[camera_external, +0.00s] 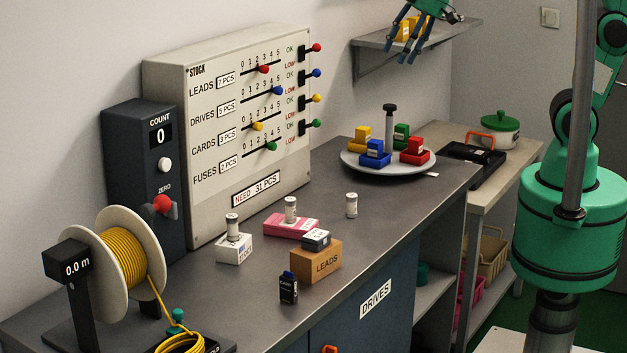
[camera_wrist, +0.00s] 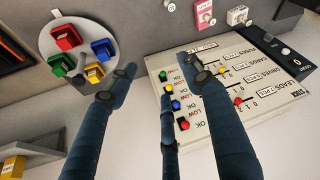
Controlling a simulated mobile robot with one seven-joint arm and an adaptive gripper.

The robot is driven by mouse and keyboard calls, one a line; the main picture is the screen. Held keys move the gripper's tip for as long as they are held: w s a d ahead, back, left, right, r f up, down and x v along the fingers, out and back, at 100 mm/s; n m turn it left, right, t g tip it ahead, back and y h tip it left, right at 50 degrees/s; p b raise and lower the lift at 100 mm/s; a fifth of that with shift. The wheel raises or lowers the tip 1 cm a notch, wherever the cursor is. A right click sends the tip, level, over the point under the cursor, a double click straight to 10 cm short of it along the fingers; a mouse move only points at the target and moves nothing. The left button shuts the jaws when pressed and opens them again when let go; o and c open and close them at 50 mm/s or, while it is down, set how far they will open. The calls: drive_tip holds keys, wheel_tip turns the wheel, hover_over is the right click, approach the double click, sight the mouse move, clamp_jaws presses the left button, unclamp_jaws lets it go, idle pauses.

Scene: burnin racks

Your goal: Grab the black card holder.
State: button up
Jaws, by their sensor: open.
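A small black holder with a blue top and a white label, which looks like the card holder (camera_external: 288,288), stands upright on the dark counter (camera_external: 392,235). It is near the front edge, left of the cardboard LEADS box (camera_external: 317,262). I cannot make it out in the wrist view. My gripper (camera_external: 403,50) is high at the back, by the wall shelf and far from the holder. Its blue fingers are spread apart and empty; they also show in the wrist view (camera_wrist: 158,88).
A white turntable (camera_external: 352,162) with coloured bins, a STOCK panel (camera_external: 218,140) and a cable reel (camera_external: 95,262) stand on the counter. A pink box (camera_external: 283,227), a white box (camera_external: 234,250) and small jars crowd around the holder. A wall shelf (camera_external: 385,65) is beside my fingers.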

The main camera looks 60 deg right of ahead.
drive_tip(key=w+a+f+n+g+y, duration=0.1)
drive_tip(key=w+a+f+n, duration=0.1)
drive_tip(key=a, duration=0.6)
drive_tip(key=w+a+f+n, duration=0.2)
drive_tip(key=w+a, duration=0.1)
drive_tip(key=a, duration=0.5)
drive_tip(key=n+g+p, duration=0.2)
drive_tip(key=n+g, duration=0.1)
drive_tip(key=n, duration=0.4)
approach(290, 275)
wheel_tip(290, 275, up, 3)
drive_tip(key=d, duration=0.2)
drive_tip(key=shift+d+y, duration=0.15)
drive_tip(key=shift+y, duration=0.25)
drive_tip(key=x, duration=0.8)
drive_tip(key=shift+f+b, duration=0.25)
drive_tip(key=shift+b, duration=0.15)
drive_tip(key=shift+f, duration=0.1)
drive_tip(key=shift+a+x, duration=0.1)
drive_tip(key=shift+x, duration=1.15)
drive_tip(key=shift+a+x, duration=0.15)
drive_tip(key=shift+x, duration=1.15)
